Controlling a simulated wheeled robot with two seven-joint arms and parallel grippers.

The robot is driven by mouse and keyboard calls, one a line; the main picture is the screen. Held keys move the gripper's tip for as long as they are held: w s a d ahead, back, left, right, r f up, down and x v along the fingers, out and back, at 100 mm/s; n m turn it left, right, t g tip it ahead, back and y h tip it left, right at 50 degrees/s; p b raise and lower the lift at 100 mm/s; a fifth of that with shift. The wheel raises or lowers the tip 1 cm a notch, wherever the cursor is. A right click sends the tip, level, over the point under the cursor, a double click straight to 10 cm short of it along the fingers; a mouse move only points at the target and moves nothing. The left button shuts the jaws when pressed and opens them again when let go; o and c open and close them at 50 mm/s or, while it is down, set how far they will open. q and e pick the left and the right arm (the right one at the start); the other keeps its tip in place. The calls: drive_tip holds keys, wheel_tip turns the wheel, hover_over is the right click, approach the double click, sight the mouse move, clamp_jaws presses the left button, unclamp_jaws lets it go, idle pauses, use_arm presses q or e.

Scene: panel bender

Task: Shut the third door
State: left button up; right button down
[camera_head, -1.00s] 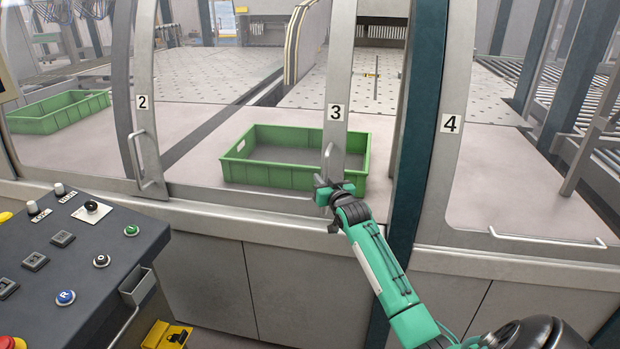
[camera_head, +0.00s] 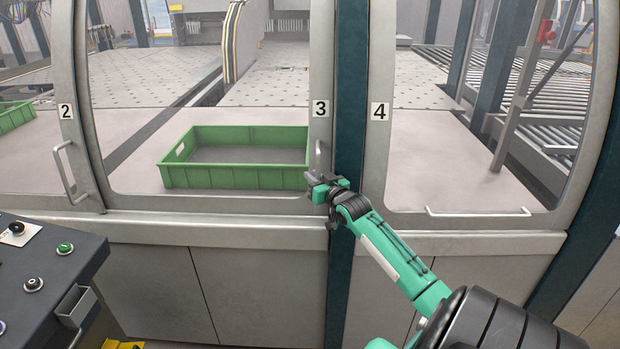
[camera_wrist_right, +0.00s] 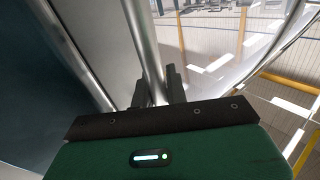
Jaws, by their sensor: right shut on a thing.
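The third door is a clear panel in a grey frame (camera_head: 320,60) marked 3, in the head view. Its right edge now stands close against the dark teal post (camera_head: 350,90), with no clear gap visible. Its metal handle (camera_head: 318,156) is low on that frame, partly hidden by my right gripper (camera_head: 322,184). My right gripper is shut on the handle. In the right wrist view the handle bar (camera_wrist_right: 146,45) runs down between the gripper's dark fingers (camera_wrist_right: 155,88). My left gripper is not in view.
A green crate (camera_head: 235,185) stands behind the third door. Door 2 has a handle (camera_head: 66,172) at left; door 4 has a low horizontal handle (camera_head: 478,212) at right. A control console (camera_head: 45,275) stands at lower left.

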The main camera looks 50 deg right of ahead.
drive_tip(key=shift+d, duration=0.1)
drive_tip(key=c, duration=1.6)
unclamp_jaws()
drive_tip(key=shift+s, duration=0.1)
drive_tip(key=shift+o, duration=1)
drive_tip(key=shift+s+d, duration=0.15)
drive_tip(key=shift+s, duration=0.1)
drive_tip(key=shift+s+a+f, duration=0.1)
drive_tip(key=shift+s+a, duration=0.15)
drive_tip(key=shift+s, duration=0.05)
drive_tip(key=b+v, duration=0.4)
drive_tip(key=v, duration=0.9)
drive_tip(key=shift+d, duration=0.15)
